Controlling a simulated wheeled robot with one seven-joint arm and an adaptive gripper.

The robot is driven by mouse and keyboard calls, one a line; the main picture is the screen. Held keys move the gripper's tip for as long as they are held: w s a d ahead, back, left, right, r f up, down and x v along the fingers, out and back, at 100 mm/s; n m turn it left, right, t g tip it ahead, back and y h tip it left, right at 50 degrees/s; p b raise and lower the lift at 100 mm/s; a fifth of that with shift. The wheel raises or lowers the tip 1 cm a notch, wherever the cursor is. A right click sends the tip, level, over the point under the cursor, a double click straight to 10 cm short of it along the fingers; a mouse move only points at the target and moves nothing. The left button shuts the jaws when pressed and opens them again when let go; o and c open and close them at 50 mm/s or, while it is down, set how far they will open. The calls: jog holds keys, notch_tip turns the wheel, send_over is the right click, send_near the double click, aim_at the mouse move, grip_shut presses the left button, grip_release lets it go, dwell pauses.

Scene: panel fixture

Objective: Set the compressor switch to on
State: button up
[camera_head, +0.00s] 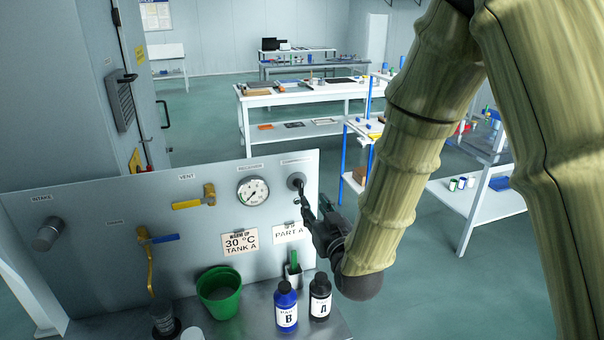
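The compressor switch (295,180) is a round grey knob at the upper right of the grey panel (100,225), under a small label that seems to read "compressor". My gripper (309,200) is in front of the panel's right edge, its dark fingertips just below and right of the switch. The fingers partly overlap the switch's lower right side. I cannot tell whether they touch it, how far apart they are, or which way the switch is set.
A gauge (252,191), a yellow-handled vent valve (195,199), a blue-handled valve (158,239) and an intake knob (47,234) share the panel.

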aim_at(302, 186)
jog(key=p+x, duration=0.2)
jog(key=x, duration=0.3)
jog(key=p+x, duration=0.2)
jog(key=x, duration=0.4)
jog(key=shift+s+r, duration=0.1)
jog(key=shift+r, duration=0.1)
jog(key=shift+c, duration=0.2)
grip_shut()
